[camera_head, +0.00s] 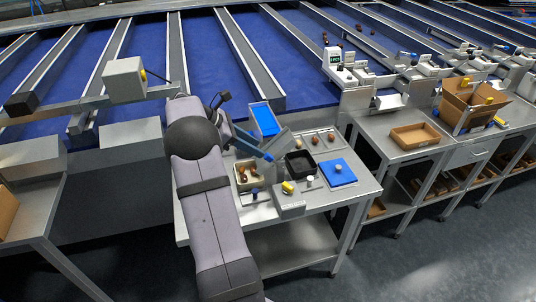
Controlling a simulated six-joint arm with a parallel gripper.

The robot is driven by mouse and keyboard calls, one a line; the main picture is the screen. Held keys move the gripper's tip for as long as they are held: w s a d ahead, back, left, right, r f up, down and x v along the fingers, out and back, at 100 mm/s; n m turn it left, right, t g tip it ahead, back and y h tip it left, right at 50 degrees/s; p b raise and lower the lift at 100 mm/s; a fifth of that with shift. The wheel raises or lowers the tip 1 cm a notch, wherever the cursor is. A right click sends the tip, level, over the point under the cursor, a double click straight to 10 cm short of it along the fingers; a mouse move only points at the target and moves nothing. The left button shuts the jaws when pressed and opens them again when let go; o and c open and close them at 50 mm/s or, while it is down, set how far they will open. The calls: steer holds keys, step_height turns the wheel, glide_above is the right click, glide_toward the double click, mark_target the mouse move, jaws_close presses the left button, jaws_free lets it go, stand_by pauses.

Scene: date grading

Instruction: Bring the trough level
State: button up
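My arm rises from the bottom and bends over the left part of the metal bench (222,222). My gripper (262,154) seems to be the blue part reaching down right from the wrist, above the bench's back left. Its fingers are too small to tell apart. A blue-floored tray with pale edges (264,118), perhaps the trough, lies tilted at the bench's back edge. A grey metal piece (279,143) slants beside the blue part. I cannot tell whether they are joined or whether my gripper touches either. My arm hides the bench's left side.
On the bench are a pale box with brown dates (248,185), a black tray (300,163), a blue board with a knob (338,173) and a grey block with a yellow top (290,206). A scale (338,68) and cardboard box (415,136) stand right. Blue sorting lanes lie behind.

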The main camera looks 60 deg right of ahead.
mark_target(267, 154)
steer(key=shift+p+x, duration=1.25)
steer(key=shift+x, duration=2.3)
steer(key=shift+c, duration=0.6)
jaws_close()
